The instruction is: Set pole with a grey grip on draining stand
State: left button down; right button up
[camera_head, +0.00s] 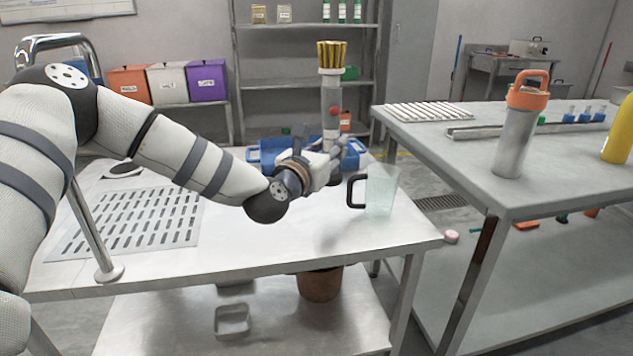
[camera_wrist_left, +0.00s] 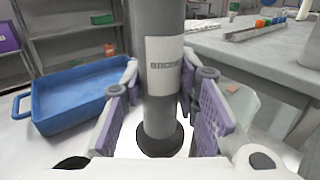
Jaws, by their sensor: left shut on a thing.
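The pole with a grey grip (camera_head: 331,100) stands upright near the back of the near table. It is a grey cylinder with yellow bristles on top. In the left wrist view the grey shaft (camera_wrist_left: 163,25) carries a white label and ends in a dark round foot. My left gripper (camera_head: 334,160) is shut around its lower part; its purple-padded fingers (camera_wrist_left: 165,108) flank the shaft. I cannot tell whether the foot touches the table. A slotted metal draining surface (camera_head: 128,222) lies flat at the table's left. I cannot tell if this is the draining stand. My right gripper is not in view.
A blue tray (camera_wrist_left: 75,98) lies just left of the pole. A clear jug with a black handle (camera_head: 380,192) stands close to its right. The right table holds a white slatted rack (camera_head: 428,112) and a grey bottle with an orange lid (camera_head: 514,142).

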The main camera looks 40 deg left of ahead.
pick_arm(q)
jog(key=s+f, duration=0.1)
jog(key=f, duration=0.1)
jog(key=s+f, duration=0.1)
jog(key=f, duration=0.2)
jog(key=s+f, duration=0.1)
jog(key=f, duration=0.1)
jog(key=shift+s+a+f+b, duration=0.1)
jog(key=shift+s+f+b, duration=0.2)
jog(key=shift+f+b, duration=0.1)
jog(key=shift+r, duration=0.1)
jog(key=c, duration=1.7)
grip_release()
jog(key=shift+f, duration=0.2)
jog(key=o, duration=0.5)
jog(key=shift+c, duration=0.2)
jog(key=shift+r, duration=0.1)
